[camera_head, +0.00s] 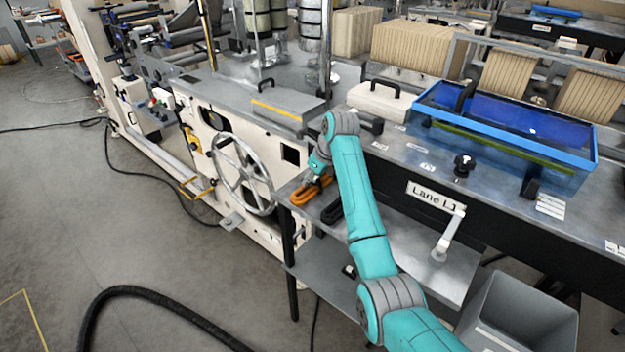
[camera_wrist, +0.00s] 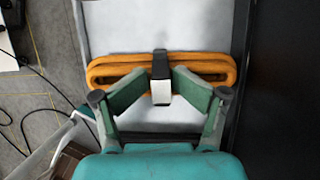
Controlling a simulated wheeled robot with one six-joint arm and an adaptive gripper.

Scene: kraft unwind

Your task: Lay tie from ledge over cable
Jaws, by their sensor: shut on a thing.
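An orange cable (camera_head: 306,194) lies as a flat, long coil on a grey metal shelf (camera_head: 397,232); it also shows in the wrist view (camera_wrist: 112,66). My gripper (camera_wrist: 161,85) is shut on a small black-and-white tie (camera_wrist: 160,68), holding it between its fingertips. The tie's black part lies across the middle of the coil in the picture, and its white end points towards my gripper. I cannot tell whether it touches the cable. In the head view my gripper (camera_head: 316,170) is just above the coil, and the tie is hidden there.
A black coil (camera_head: 332,211) lies right of the orange one on the shelf. A metal handwheel (camera_head: 242,174) stands close on the left. A blue-rimmed tray (camera_head: 505,120) sits on the bench above. A grey bin (camera_head: 520,312) is at lower right, and a black hose (camera_head: 150,292) crosses the floor.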

